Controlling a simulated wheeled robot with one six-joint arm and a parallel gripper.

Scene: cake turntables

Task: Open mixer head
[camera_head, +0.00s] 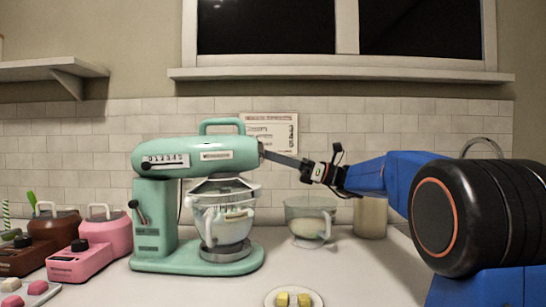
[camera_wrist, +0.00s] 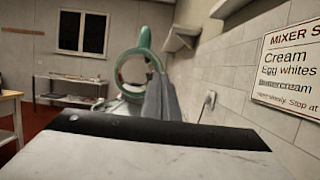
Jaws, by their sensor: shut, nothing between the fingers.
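The mint-green mixer (camera_head: 155,215) stands on the counter, its head (camera_head: 190,155) roughly level above the bowl, with a loop handle (camera_head: 222,121) on top. The glass bowl (camera_head: 222,218) sits under the head with a guard over its rim. My gripper (camera_head: 268,153) reaches in from the right, its fingers shut and empty at the right end of the head. I cannot tell whether they touch it. In the wrist view, the shut fingers (camera_wrist: 160,97) point at a green ring-shaped part of the mixer (camera_wrist: 140,50); the rest of the mixer is mostly hidden.
A clear bowl (camera_head: 310,221) stands right of the mixer, near a beige canister (camera_head: 370,217). A plate (camera_head: 293,303) with yellow pieces lies in front. A sign (camera_head: 275,131) hangs behind.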

